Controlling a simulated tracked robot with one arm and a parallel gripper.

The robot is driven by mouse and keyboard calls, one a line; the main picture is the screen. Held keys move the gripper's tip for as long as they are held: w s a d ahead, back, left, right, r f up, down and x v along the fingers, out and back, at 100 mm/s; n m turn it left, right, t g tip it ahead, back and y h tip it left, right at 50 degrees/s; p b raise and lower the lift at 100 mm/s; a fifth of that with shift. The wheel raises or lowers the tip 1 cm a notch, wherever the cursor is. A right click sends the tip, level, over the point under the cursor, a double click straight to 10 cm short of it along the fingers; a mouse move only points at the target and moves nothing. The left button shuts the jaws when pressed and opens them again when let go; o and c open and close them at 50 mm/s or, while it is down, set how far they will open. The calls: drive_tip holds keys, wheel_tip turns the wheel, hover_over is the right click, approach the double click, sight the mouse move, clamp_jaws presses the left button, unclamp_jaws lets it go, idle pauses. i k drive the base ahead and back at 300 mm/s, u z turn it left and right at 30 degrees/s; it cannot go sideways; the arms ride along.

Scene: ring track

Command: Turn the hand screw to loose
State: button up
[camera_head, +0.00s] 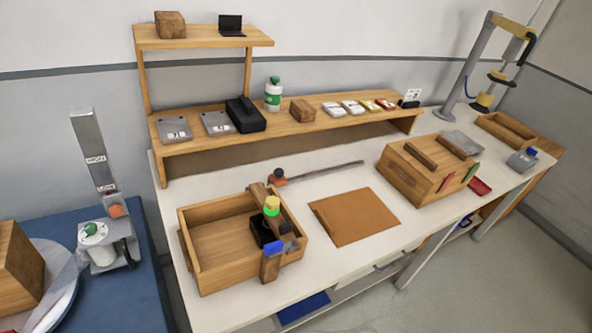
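What looks like the hand screw (271,262) is at the right end of an open wooden box (190,246) on the bench. It has wooden pieces, dark parts, a green-and-yellow knob on top and a blue part in front. I cannot tell how far its jaws are apart or whether it touches the box wall. A second clamp-like tool with a red-brown block (277,177) and a long dark bar lies behind the box. My gripper is not in view.
A brown board (354,216) lies right of the box. Farther right are a wooden crate (401,176) and a grey-and-yellow stand (474,62). A shelf (170,161) runs along the back. A blue table (140,285) with a grey column device (90,145) is at left.

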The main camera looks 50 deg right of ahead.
sight(272, 202)
drive_tip(key=z, duration=0.55)
drive_tip(key=i, duration=0.9)
drive_tip(key=z, duration=0.5)
drive_tip(key=k, duration=0.7)
drive_tip(key=z, duration=0.2)
drive_tip(key=i, duration=0.7)
drive_tip(key=u, duration=0.1)
